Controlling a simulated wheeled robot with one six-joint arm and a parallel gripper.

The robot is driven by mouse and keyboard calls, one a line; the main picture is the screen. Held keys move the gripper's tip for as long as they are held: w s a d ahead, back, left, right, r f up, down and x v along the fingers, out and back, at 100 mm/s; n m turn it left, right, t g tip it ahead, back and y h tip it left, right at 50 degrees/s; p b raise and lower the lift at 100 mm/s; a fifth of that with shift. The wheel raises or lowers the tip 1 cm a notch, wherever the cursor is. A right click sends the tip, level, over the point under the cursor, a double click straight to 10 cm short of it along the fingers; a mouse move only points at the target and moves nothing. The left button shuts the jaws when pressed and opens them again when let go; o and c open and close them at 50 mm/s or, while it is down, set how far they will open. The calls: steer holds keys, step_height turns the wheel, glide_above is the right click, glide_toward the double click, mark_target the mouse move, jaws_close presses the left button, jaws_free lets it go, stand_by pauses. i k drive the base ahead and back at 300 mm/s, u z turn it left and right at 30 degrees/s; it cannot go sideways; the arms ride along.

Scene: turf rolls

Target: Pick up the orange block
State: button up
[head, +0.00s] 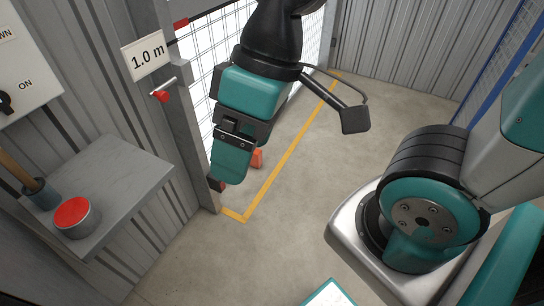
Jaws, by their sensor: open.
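The orange block (258,157) shows as a small orange patch just right of my gripper, near the mesh gate. The gripper covers part of it, and I cannot tell how far apart they are or whether they touch. My gripper (228,177), teal and black, hangs downward left of the picture's middle. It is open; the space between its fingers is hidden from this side.
A grey shelf (128,178) on the left wall bears a red-topped round tin (76,217). A grey post (185,120) with a red-tipped handle (162,92) stands close left of my gripper. A yellow line (283,160) marks the open concrete floor.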

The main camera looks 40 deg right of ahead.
mark_target(256, 162)
steer(key=z, duration=1.6)
steer(key=k, duration=0.65)
steer(key=u, duration=0.8)
steer(key=i, duration=1)
steer(key=z, duration=0.95)
steer(key=i, duration=2.1)
steer(key=z, duration=0.05)
